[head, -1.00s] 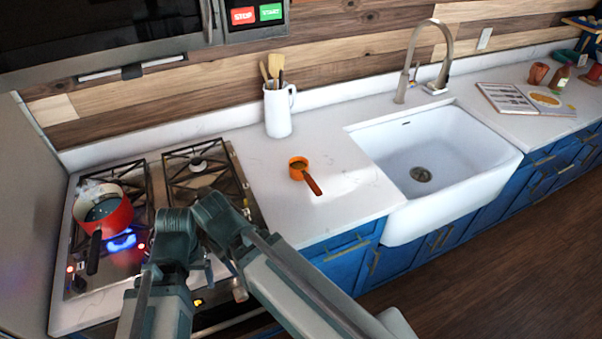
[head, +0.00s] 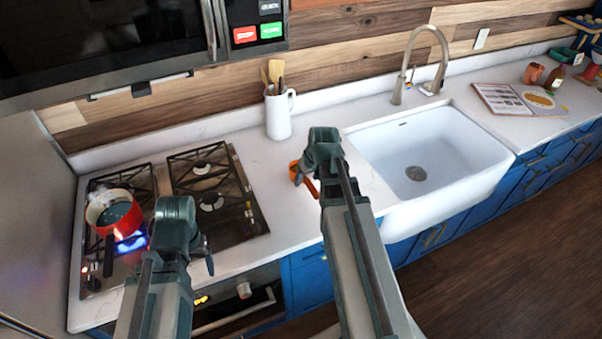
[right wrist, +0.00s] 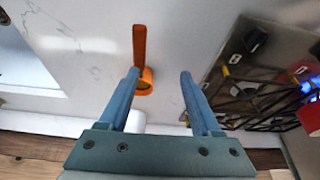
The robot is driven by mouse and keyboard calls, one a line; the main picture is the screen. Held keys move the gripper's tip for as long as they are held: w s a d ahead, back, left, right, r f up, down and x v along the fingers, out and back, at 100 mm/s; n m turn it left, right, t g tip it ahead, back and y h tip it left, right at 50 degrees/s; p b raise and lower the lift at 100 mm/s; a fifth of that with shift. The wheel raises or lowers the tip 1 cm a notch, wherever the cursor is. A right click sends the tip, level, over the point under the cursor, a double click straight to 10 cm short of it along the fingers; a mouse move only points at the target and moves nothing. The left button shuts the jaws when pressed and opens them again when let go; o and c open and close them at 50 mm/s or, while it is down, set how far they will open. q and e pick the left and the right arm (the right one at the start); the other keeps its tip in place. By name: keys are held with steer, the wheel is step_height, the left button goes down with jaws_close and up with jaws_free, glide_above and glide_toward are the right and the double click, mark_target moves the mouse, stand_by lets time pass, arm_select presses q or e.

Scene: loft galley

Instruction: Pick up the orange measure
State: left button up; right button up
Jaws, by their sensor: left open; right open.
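The orange measure (head: 311,188) lies on the white counter between the stove and the sink, partly hidden behind my right wrist in the head view. In the right wrist view its handle (right wrist: 139,42) points up the picture, and its cup sits just inside the left finger, partly covered by it. My right gripper (right wrist: 160,77) is open and empty above the counter, with the measure nearer its left finger than the middle of the gap. It also shows in the head view (head: 300,180). My left gripper (head: 208,260) is open by the stove's front edge, mostly hidden by its wrist.
A red pot (head: 123,218) stands on a lit blue burner at the stove's left. A white jug with utensils (head: 278,115) stands behind the measure. The sink (head: 440,155) lies to the right. An open book (head: 500,98) lies beyond it. The counter around the measure is clear.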

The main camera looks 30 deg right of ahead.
mark_target(310, 185)
steer(key=d+r, duration=0.1)
steer(key=d, duration=0.3)
steer(key=b+x, duration=0.8)
steer(key=x, duration=0.1)
steer(key=b+x, duration=0.4)
steer(key=x, duration=0.1)
steer(key=shift+w+a+r+b, duration=0.1)
steer(key=shift+w+r+b, duration=0.05)
steer(key=shift+w+b, duration=0.2)
steer(key=shift+r+t, duration=0.15)
steer(key=shift+t, duration=0.15)
steer(key=shift+c, duration=0.3)
jaws_close()
stand_by(0.6)
